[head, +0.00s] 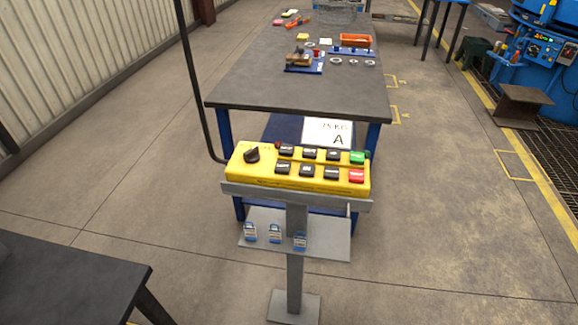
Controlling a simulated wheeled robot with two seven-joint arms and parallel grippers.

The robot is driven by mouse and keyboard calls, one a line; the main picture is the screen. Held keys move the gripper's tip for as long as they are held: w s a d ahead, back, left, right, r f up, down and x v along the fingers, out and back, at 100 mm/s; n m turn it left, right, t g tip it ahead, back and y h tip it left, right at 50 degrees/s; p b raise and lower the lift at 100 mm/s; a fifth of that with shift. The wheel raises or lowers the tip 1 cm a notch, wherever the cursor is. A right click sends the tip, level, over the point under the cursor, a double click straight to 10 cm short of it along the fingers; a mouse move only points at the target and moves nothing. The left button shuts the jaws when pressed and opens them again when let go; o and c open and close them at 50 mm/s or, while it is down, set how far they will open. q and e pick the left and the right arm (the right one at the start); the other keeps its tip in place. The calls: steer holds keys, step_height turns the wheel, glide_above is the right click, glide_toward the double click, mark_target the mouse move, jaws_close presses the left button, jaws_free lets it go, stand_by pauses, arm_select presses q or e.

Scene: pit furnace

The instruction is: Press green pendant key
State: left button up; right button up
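A yellow pendant box (266,178) lies on a grey stand in the middle of the head view. Its green key (357,157) is at the upper right corner of its face. A red key (356,175) sits just below the green one. Several black keys fill the middle, and a black rotary knob (252,155) is at the left. Neither of my grippers is in view. Nothing covers the green key.
A dark workbench (260,90) with tools and an orange tray (355,40) stands behind the pendant. Blue padlocks (275,233) stand on a shelf below. A dark table (70,280) is at the lower left.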

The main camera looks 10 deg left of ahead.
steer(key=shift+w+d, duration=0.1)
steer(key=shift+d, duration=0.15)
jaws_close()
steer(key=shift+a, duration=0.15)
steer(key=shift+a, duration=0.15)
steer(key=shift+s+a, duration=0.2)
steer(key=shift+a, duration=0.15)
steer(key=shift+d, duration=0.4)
